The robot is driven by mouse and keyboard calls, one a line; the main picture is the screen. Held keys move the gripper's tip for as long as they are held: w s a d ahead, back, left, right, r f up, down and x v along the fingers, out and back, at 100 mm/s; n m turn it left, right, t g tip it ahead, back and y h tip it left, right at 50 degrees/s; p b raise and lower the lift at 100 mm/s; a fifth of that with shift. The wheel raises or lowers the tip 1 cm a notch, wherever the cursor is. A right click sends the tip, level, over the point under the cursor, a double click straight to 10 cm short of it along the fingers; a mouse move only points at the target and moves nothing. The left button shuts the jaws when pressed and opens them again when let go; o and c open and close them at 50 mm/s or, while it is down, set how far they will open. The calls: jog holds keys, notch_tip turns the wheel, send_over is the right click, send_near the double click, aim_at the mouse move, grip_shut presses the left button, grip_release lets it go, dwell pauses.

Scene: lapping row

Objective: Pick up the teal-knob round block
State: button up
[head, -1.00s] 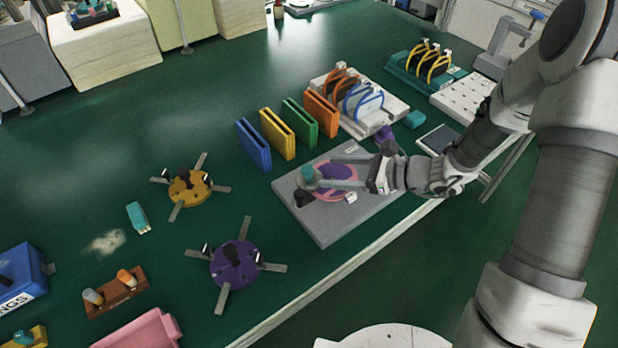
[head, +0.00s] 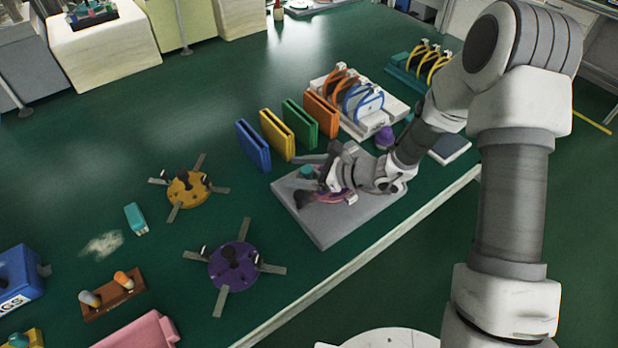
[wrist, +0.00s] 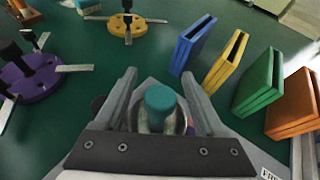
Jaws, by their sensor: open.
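The teal-knob round block shows its teal knob (wrist: 160,100) in the wrist view, between the two fingers of my open gripper (wrist: 165,95). In the head view the teal knob (head: 307,172) shows at the left of my gripper (head: 312,178), over the grey plate (head: 325,228). Much of the block and the pink and purple disc (head: 335,196) by it are hidden by my gripper. I cannot tell whether the fingers touch the block.
Blue (head: 253,145), yellow (head: 277,134), green (head: 300,123) and orange (head: 321,112) upright holders stand behind the plate. A purple disc with arms (head: 233,266) and a yellow one (head: 188,189) lie to the left. A purple knob (head: 384,136) stands right of the plate.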

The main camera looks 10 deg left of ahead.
jog(key=shift+c, duration=0.4)
grip_shut()
jog(key=shift+r, duration=0.45)
notch_tip(320, 180, up, 4)
jog(key=shift+f+p, duration=0.15)
jog(key=shift+p, duration=0.3)
jog(key=w+r+p+v, duration=0.1)
jog(key=w+v, duration=0.1)
jog(key=v, duration=1.1)
jog(key=shift+w+r, duration=0.25)
jog(key=shift+w, duration=0.15)
